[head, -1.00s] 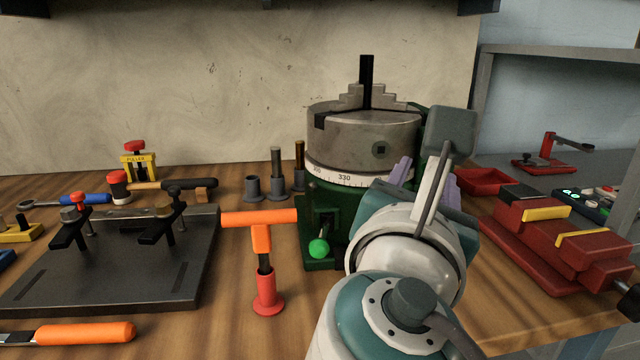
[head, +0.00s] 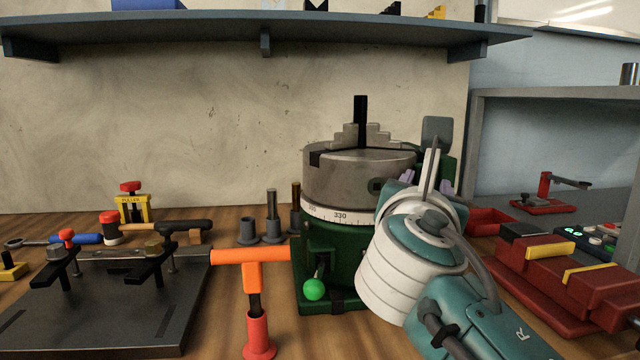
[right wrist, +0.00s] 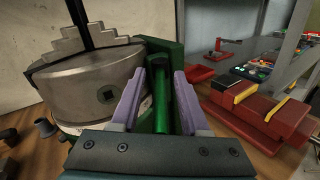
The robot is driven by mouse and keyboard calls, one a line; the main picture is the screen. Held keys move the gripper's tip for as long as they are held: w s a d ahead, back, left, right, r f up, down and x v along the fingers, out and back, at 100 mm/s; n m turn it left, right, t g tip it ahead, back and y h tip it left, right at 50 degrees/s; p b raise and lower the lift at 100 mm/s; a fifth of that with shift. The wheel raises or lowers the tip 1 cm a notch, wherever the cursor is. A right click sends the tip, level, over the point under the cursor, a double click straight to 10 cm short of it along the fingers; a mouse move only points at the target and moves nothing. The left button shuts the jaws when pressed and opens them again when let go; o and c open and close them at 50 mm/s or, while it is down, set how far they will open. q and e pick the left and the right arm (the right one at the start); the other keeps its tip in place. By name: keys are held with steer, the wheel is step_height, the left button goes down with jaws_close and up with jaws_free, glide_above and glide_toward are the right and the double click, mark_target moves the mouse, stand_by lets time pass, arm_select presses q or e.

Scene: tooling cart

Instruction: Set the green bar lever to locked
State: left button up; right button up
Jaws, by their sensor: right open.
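The green bar (right wrist: 161,103) stands upright beside the grey chuck (right wrist: 92,88) in the right wrist view. My right gripper (right wrist: 158,97) is open, with its two purple fingers on either side of the bar. I cannot tell whether either finger touches it. In the head view my right gripper (head: 427,183) is at the right side of the chuck (head: 360,178), and my own arm hides most of the bar. A dark green bracket (right wrist: 163,48) stands behind the bar. The lever's setting cannot be read. My left gripper is not in view.
The chuck sits on a green base with a bright green ball knob (head: 314,289) at its front. An orange T-handle tool (head: 252,257) stands left of it. A red vise (head: 565,265) is at the right. A shelf (head: 270,35) hangs above.

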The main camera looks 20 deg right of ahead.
steer(key=shift+c, duration=0.2)
jaws_close()
stand_by(1.1)
